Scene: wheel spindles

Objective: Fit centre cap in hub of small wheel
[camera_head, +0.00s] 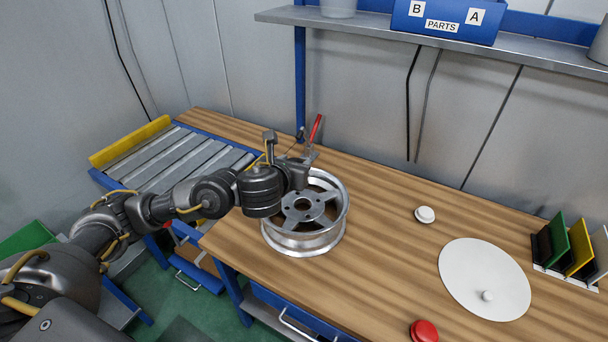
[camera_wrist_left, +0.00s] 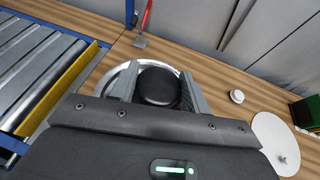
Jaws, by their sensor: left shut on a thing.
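A silver wheel (camera_head: 328,232) with a spoked face and an open hub lies flat on the wooden bench. My left gripper (camera_head: 300,162) is over the wheel's far left part, above the rim. In the left wrist view the left gripper (camera_wrist_left: 160,76) is shut on a dark round centre cap (camera_wrist_left: 158,88), held between its two fingers. The wheel's rim (camera_wrist_left: 118,78) shows behind and beside the cap there, and the cap hides the hub. In the head view the cap is hidden by my gripper and wrist. My right gripper is out of view.
A red-handled tool (camera_head: 316,127) stands just behind the wheel. To the right are a small white round piece (camera_head: 424,215), a white disc (camera_head: 470,270) with a knob, a red button (camera_head: 424,331) and coloured panels (camera_head: 556,242). A roller conveyor (camera_head: 170,160) adjoins at left.

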